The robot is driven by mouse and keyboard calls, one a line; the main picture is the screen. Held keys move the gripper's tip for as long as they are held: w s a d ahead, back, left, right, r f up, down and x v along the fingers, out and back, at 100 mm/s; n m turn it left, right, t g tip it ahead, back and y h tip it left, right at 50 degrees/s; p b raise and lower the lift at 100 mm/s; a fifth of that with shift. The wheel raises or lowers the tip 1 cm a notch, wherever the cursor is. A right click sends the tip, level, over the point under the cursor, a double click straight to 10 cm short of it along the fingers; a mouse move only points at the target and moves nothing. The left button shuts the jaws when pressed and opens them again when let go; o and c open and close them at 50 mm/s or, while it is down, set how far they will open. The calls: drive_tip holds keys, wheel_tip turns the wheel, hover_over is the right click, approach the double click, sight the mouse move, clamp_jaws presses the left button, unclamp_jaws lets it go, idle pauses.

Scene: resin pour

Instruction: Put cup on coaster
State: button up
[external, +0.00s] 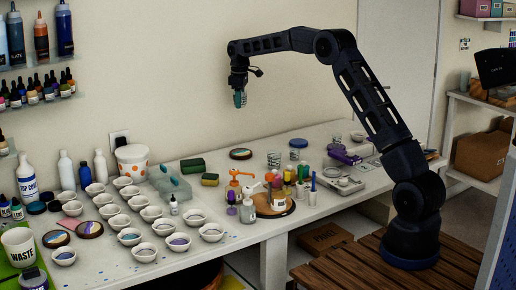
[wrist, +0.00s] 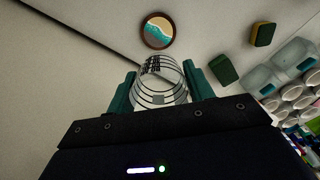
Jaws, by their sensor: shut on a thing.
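My gripper (external: 240,97) is raised high above the table near the wall, pointing down. In the wrist view, its teal fingers (wrist: 160,82) are closed on both sides of a clear cup (wrist: 162,92) with dark measuring lines and print. In the external view the cup is too small and too covered by the fingers to make out well. A round coaster (external: 241,154) with a dark rim lies at the back of the table, below my gripper. In the wrist view this coaster (wrist: 157,30) shows teal, white and sand bands and lies beyond the cup, apart from it.
Green sponges (external: 193,165) lie left of the coaster. Several white bowls (external: 150,212) fill the table's left part. A wooden round board (external: 286,211) with bottles, another clear cup (external: 273,160) and a scale (external: 342,184) stand to the right. Two more coasters (external: 56,238) lie far left.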

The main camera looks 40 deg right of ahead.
sight(241, 152)
drive_tip(key=shift+w+d+f, duration=0.15)
drive_tip(key=shift+f, duration=0.15)
wheel_tip(241, 152, down, 19)
drive_tip(key=shift+f, duration=0.2)
drive_tip(key=shift+f, duration=0.1)
idle(0.3)
drive_tip(key=o, duration=0.9)
drive_tip(key=shift+o, duration=0.2)
